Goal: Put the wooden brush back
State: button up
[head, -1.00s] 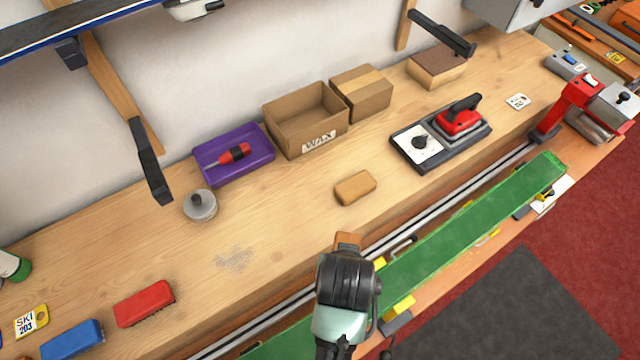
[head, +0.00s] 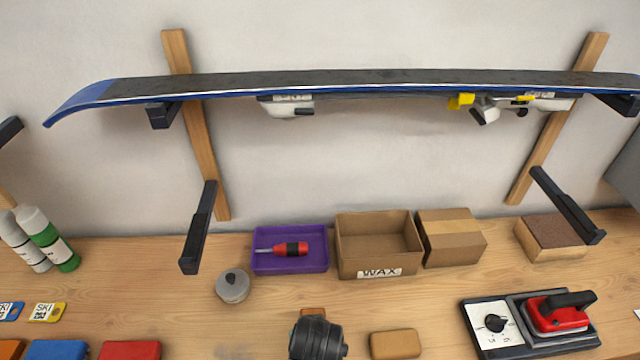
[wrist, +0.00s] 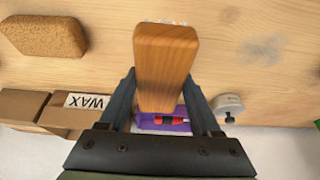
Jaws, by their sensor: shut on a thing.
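The wooden brush (wrist: 166,65) is a smooth orange-brown block with rounded ends, in the middle of the wrist view. My gripper (wrist: 165,95) is shut on it, with one dark finger at each side.
A tan block (head: 395,344) lies right of my gripper. Behind are a purple tray (head: 260,264) with a screwdriver, an open WAX box (head: 350,262) and a closed box (head: 450,245). A waxing iron (head: 555,315) stands right. Wall brackets (head: 200,225) jut out below a ski (head: 350,85).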

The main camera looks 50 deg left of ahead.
jog(key=shift+w+f, duration=0.1)
jog(key=shift+f, duration=2.3)
jog(key=shift+f, duration=0.15)
jog(key=o, duration=1.2)
